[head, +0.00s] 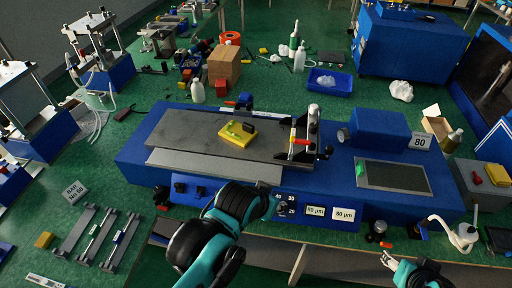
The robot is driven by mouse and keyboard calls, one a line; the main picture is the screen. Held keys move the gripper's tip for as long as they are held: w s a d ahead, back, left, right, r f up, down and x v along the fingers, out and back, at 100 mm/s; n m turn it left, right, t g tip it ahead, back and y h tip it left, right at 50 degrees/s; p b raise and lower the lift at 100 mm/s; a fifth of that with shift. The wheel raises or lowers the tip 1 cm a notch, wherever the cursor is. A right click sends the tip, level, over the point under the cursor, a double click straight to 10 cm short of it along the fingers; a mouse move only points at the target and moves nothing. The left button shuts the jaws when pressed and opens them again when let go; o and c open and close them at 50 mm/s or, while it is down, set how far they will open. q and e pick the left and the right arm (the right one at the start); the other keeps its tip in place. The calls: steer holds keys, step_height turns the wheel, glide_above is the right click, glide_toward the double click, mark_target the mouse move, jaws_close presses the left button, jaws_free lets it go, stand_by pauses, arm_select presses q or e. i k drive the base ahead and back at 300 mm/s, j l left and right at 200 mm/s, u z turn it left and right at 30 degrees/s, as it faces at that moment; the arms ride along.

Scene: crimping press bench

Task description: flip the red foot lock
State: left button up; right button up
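A blue bench machine (140,160) with a grey flat plate (185,130) fills the middle of the head view. Small red parts (293,137) show on the upright bracket (309,130) at the plate's right end; I cannot tell for sure which red part is the foot lock. My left arm reaches over the machine's front edge; its dark end (265,204) is by the front dials, and its fingers are not clear.
A yellow block (237,134) lies on the plate. A dark screen panel (393,176) is at the machine's right. Metal bars (92,237) lie at the left.

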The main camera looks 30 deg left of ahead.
mark_target(158, 203)
steer(key=k+u, duration=0.15)
steer(key=u, duration=2)
steer(key=k+j+u, duration=0.25)
steer(key=k+j, duration=0.2)
steer(key=j, duration=0.15)
